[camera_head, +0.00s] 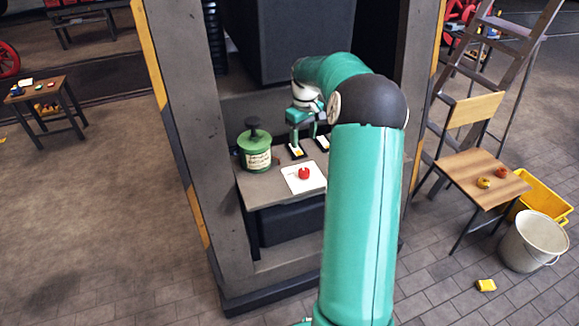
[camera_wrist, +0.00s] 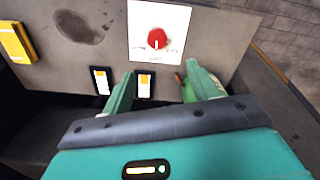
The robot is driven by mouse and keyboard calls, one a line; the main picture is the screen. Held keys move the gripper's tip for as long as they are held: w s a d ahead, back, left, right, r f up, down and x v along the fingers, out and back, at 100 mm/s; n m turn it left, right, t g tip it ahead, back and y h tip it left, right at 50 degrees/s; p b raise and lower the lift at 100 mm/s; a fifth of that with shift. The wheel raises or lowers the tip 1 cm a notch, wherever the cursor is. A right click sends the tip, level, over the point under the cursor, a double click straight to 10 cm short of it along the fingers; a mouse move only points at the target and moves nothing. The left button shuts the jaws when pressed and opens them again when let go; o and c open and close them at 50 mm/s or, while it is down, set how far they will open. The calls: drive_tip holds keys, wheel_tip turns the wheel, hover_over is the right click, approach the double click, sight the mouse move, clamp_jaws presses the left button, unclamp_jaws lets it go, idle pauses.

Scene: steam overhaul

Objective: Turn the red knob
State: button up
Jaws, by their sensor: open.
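The red knob (camera_head: 304,173) sits on a white square plate (camera_head: 289,173) on the grey shelf. In the wrist view the knob (camera_wrist: 157,39), with a pale pointer mark, lies ahead of and above the fingertips, roughly centred between them. My gripper (camera_head: 305,138) hangs over the shelf behind the knob, apart from it. In the wrist view my gripper (camera_wrist: 160,71) has its two green fingers spread, with nothing held between them. My arm link hides the right part of the shelf in the head view.
A green canister (camera_head: 256,152) stands left of the plate. Two small black panels with white and yellow faces (camera_wrist: 101,80) (camera_wrist: 145,86) lie near my fingers. Grey posts (camera_head: 190,110) flank the shelf. A chair (camera_head: 485,178) and a bucket (camera_head: 533,241) stand right.

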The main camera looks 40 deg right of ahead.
sight(304, 170)
drive_tip(key=f, duration=1.3)
drive_tip(key=shift+s+d+f, duration=0.2)
drive_tip(key=shift+s+d, duration=0.15)
drive_tip(key=shift+s, duration=0.05)
drive_tip(key=shift+w+f, duration=0.15)
drive_tip(key=shift+f, duration=0.1)
drive_tip(key=shift+r, duration=0.1)
drive_tip(key=shift+c, duration=0.2)
drive_tip(key=c, duration=0.9)
